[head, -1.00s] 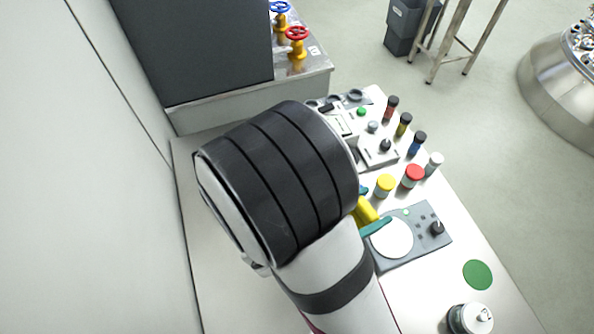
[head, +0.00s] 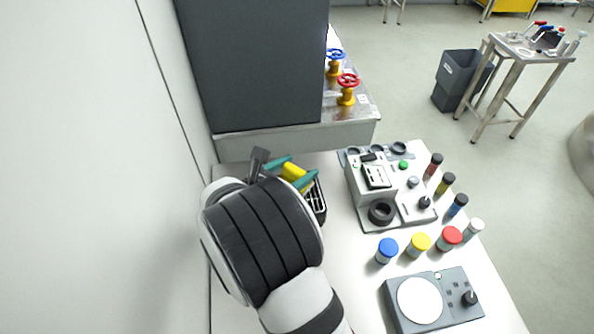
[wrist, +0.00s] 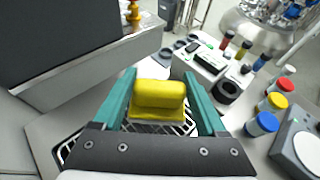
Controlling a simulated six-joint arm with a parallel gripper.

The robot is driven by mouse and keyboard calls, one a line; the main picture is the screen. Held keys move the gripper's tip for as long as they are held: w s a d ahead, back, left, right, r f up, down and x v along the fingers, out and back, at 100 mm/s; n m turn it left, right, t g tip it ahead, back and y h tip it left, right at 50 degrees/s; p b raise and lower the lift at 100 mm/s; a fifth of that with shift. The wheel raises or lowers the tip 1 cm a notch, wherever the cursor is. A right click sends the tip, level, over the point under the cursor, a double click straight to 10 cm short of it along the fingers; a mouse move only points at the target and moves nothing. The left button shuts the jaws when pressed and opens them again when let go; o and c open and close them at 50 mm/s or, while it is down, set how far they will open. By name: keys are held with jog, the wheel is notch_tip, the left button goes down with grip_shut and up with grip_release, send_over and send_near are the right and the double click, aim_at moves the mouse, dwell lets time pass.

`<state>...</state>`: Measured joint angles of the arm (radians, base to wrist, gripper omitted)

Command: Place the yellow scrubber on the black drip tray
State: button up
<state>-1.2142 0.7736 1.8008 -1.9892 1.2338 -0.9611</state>
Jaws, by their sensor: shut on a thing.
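The yellow scrubber (head: 293,171) is held between the teal fingers of my gripper (head: 297,174). In the wrist view the scrubber (wrist: 158,98) sits between the two fingers (wrist: 160,100). The black drip tray (head: 320,208) lies on the white bench, partly hidden behind my arm and gripper. In the wrist view the tray (wrist: 66,150), with its slotted grate, shows below and behind the scrubber. The scrubber appears to be above the grate; the exact gap cannot be told.
A grey machine (head: 362,190) with a black ring stands right of the tray. Blue (head: 387,250), yellow (head: 419,244) and red (head: 450,238) lidded jars stand nearer. A metal ledge (head: 290,138) with valves borders the back. A grey device (head: 450,300) with a white disc is at front right.

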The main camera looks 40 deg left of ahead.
jog(key=f, duration=0.1)
jog(key=a+f, duration=0.1)
jog(key=f, duration=0.2)
jog(key=shift+s+a, duration=0.15)
jog(key=shift+s, duration=0.1)
jog(key=shift+f, duration=0.45)
